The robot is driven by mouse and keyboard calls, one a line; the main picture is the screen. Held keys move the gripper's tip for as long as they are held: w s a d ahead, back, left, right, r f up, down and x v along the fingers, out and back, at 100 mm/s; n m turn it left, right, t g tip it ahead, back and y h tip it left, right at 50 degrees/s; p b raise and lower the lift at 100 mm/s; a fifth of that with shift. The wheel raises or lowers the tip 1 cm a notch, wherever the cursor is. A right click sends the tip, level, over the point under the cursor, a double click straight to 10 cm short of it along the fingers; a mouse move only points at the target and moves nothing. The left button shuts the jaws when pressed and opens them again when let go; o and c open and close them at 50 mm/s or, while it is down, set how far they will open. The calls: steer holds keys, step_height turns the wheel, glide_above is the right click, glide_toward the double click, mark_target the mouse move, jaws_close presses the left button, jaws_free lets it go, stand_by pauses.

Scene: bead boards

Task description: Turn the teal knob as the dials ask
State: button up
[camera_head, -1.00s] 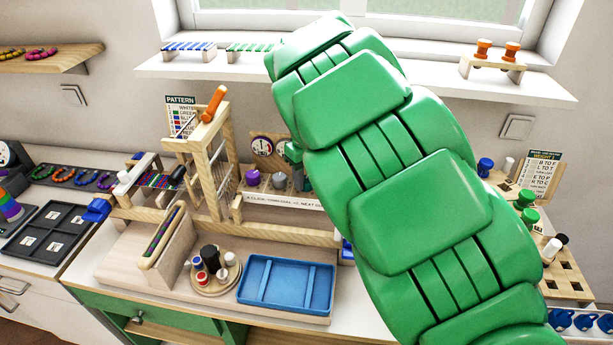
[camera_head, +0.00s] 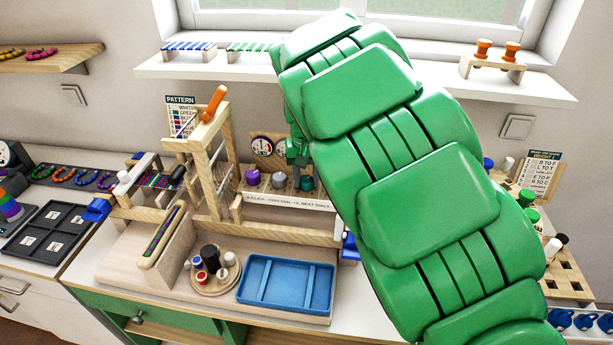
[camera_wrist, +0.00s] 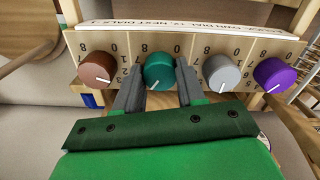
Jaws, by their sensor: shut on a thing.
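The teal knob (camera_wrist: 160,72) sits between the brown knob (camera_wrist: 97,68) and the grey knob (camera_wrist: 222,72) on a wooden panel, with the purple knob (camera_wrist: 274,74) beyond the grey one. My gripper (camera_wrist: 158,88) has a finger on each side of the teal knob and is shut on it. The teal knob's white pointer line points down and slightly left in the wrist view. In the head view, my gripper (camera_head: 299,158) reaches down to the panel, where the purple and grey knobs also show. A round dial (camera_head: 263,147) stands behind; my arm hides other dials.
A wooden frame with an orange handle (camera_head: 214,103) stands just left of the knob panel. A blue tray (camera_head: 286,316) and a round stand with several spools (camera_head: 216,291) are in front. A white label strip (camera_head: 285,203) runs along the panel's front.

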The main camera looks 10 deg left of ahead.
mark_target(307, 179)
steer(key=shift+m, duration=0.3)
steer(key=o, duration=1)
steer(key=shift+o, duration=0.2)
step_height(307, 179, up, 7)
steer(key=shift+w+f, duration=0.1)
steer(key=shift+f, duration=0.05)
steer(key=shift+r, duration=0.55)
